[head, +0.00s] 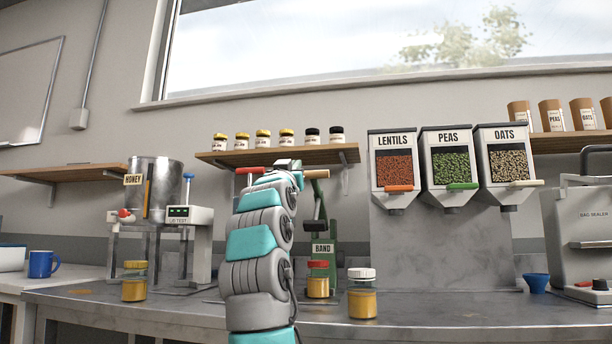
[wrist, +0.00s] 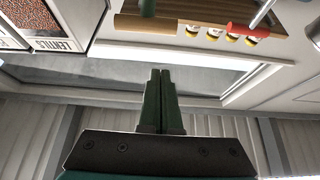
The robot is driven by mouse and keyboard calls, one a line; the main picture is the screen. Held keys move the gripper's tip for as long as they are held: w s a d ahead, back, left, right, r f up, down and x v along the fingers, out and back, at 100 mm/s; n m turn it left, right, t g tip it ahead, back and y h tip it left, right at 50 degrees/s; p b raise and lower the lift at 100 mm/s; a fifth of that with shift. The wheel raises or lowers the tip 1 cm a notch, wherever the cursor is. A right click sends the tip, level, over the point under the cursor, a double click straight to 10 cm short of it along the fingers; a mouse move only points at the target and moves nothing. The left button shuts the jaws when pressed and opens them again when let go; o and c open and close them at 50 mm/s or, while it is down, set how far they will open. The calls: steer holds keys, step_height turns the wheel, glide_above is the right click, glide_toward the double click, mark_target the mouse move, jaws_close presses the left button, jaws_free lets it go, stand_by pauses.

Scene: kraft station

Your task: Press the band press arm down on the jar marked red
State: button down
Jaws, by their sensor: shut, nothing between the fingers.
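The green band press (head: 323,249), labelled BAND, stands on the bench behind my arm in the head view. A jar with a red lid (head: 318,285) sits at its foot. The press's dark lever (head: 318,206) rises to a tan handle (head: 316,174), which is up. The tan handle (wrist: 165,24) also crosses the top of the wrist view. My gripper (wrist: 160,72) is shut and empty, its green fingers together. It appears apart from the handle. In the head view my arm hides the fingers and part of the press.
A red handle (head: 253,170) is left of my wrist. Dispensers (head: 394,160) stand at right. A jar shelf (head: 225,158) hangs behind. The front bench is mostly clear.

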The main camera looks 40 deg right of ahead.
steer(key=shift+r, duration=0.15)
steer(key=p+x, duration=0.9)
steer(key=x, duration=0.1)
steer(key=shift+s+a+f+b, duration=0.1)
steer(key=shift+s+f+b, duration=0.05)
steer(key=shift+f+b, duration=1)
steer(key=shift+s+a+f+b, duration=0.1)
steer(key=shift+f+b, duration=0.9)
steer(key=shift+b, duration=0.2)
